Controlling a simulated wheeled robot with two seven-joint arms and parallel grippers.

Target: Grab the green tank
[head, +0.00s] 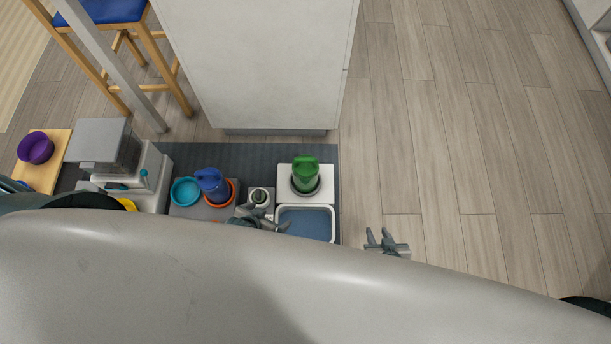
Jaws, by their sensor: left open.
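The green tank (306,172) stands upright in a round grey dish on a white square base, at the right end of the dark mat. My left gripper (266,217) is open, below and left of the tank in the picture, over the edge of a blue-floored tray. It is apart from the tank. My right gripper (379,238) looks open and empty over the wood floor, to the right of the mat and apart from the tank. My own pale body hides the lower part of the view.
The white-rimmed tray (333,222) lies just below the tank's base. Left of it are a small grey-white holder (259,196), a blue jug (212,184), a teal bowl (185,191) and a grey machine (103,142). A white cabinet (258,60) stands behind. Floor at right is clear.

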